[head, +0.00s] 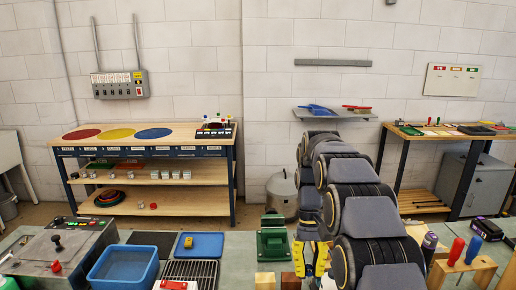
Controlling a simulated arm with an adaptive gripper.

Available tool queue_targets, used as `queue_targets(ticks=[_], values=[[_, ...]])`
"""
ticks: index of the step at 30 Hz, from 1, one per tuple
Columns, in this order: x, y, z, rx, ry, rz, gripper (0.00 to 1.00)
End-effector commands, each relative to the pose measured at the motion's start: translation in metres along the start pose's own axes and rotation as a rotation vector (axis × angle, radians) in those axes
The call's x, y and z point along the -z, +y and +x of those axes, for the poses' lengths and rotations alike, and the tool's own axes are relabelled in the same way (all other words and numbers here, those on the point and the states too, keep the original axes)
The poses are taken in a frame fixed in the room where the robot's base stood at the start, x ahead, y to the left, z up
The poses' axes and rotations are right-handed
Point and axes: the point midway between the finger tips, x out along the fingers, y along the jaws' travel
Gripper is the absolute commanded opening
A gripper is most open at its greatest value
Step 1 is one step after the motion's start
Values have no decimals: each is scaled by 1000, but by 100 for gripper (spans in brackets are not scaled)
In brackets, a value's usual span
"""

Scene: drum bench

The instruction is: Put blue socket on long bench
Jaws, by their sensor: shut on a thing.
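My gripper (311,262) hangs at the near bench, just left of my dark arm links. Its yellow and black fingers show low in the head view, between a green block and the arm. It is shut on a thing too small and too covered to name. I cannot make out a blue socket anywhere. A long wooden bench (185,131) with dark blue legs stands against the back wall at left. Red, yellow and blue discs lie on its top, and a row of labels runs along its front edge.
The near bench (225,268) holds a blue bin (124,268), a wire rack (190,272), a blue tray (203,244), a green device (273,240) and a screwdriver stand (463,268). A second bench (458,137) stands at back right. My arm hides the middle.

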Motion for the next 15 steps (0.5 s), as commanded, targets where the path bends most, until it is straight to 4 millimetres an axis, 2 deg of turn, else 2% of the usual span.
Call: queue_targets(ticks=[3, 10, 13, 15], values=[[1, -9, -3, -7, 2, -16, 0], [1, -8, -3, -7, 2, -16, 0], [2, 0, 1, -9, 0, -22, 0], [5, 16, 6, -16, -1, -36, 0]])
